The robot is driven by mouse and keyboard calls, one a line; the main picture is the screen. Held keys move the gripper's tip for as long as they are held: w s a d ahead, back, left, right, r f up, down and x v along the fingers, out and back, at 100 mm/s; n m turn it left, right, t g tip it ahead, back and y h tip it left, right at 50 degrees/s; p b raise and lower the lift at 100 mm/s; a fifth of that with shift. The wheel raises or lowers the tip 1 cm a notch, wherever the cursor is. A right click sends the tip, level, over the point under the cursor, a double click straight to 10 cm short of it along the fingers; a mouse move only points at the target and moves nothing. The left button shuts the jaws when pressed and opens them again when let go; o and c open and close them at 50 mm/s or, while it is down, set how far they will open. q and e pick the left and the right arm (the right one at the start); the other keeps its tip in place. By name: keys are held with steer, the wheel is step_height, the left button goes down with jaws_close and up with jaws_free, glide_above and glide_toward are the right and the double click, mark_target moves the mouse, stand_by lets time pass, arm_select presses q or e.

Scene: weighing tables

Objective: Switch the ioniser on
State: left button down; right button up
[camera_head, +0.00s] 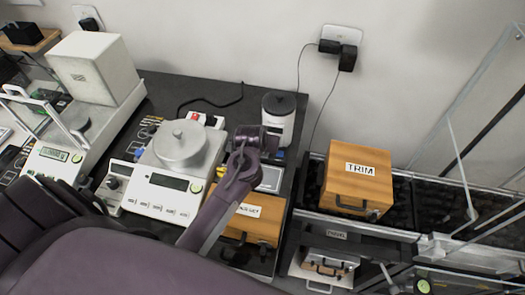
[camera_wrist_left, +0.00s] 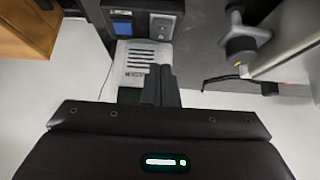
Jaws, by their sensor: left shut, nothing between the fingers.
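A white cylindrical device with a dark top (camera_head: 279,115) stands at the back of the dark table; it appears to be the ioniser. A bit of blue shows at its foot. In the left wrist view a white vented body (camera_wrist_left: 141,55) joins a dark panel with a blue rocker switch (camera_wrist_left: 122,26) and a grey knob (camera_wrist_left: 162,25). The label there is too small to read, and I cannot tell the switch's position. My left gripper (camera_head: 258,140) is close in front of the device; its shut, empty fingers (camera_wrist_left: 160,75) cover part of the body. My right gripper is not in view.
A balance with a round pan (camera_head: 181,140) stands left of my gripper. A wooden TRIM box (camera_head: 357,180) stands to the right. Clear glass-like panels are at far right. Cables hang from a wall socket (camera_head: 340,38).

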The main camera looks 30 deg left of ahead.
mark_target(263, 154)
arm_select(q)
step_height(263, 154, down, 4)
steer(key=shift+w+r+p, duration=0.1)
steer(key=shift+p, duration=0.25)
steer(key=shift+f, duration=0.45)
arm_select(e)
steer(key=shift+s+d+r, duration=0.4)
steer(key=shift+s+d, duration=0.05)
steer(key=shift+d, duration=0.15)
arm_select(q)
steer(key=shift+s+f+p, duration=0.3)
steer(key=shift+f+p, duration=0.05)
steer(key=shift+w, duration=0.1)
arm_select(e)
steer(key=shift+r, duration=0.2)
arm_select(q)
steer(key=shift+r, duration=0.15)
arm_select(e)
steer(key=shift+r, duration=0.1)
arm_select(q)
steer(key=shift+r+p, duration=0.7)
steer(key=shift+p, duration=0.15)
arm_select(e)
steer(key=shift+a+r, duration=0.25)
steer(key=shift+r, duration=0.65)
